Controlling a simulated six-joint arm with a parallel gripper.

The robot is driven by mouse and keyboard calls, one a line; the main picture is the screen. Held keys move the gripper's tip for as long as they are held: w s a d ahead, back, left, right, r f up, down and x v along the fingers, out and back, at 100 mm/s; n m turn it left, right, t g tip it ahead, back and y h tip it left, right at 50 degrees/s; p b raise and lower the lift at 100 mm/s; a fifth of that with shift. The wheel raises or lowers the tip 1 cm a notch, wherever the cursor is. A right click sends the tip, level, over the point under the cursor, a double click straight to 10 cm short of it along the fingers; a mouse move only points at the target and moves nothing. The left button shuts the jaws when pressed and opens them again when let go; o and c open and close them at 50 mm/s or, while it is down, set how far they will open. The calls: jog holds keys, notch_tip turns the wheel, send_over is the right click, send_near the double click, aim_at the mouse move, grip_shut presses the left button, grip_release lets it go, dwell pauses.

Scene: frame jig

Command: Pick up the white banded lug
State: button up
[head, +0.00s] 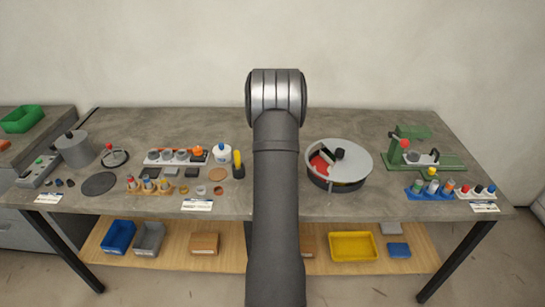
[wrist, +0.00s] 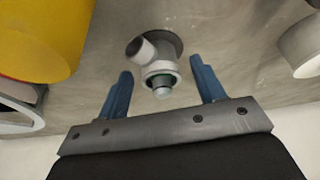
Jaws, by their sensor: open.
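My gripper (wrist: 160,67) shows in the wrist view with its two blue fingers apart and nothing pinched between them. Beyond and between the fingertips stands a pale grey-white piece (wrist: 157,65) with a green ring, a light rounded tip and a dark-ended side stub. It sits over a dark round base on the grey surface. I cannot tell whether this piece is, or holds, the white banded lug. In the head view my arm hides the gripper and this spot.
A large yellow object (wrist: 42,35) is close at the upper left of the wrist view, and a white cylinder (wrist: 303,47) at the right. In the head view a grey round turntable (head: 355,152) and a green press (head: 410,148) stand on the workbench right of my arm.

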jog(key=shift+w+f, duration=0.2)
jog(key=shift+f, duration=0.15)
jog(key=c, duration=1.1)
notch_tip(320, 180, up, 12)
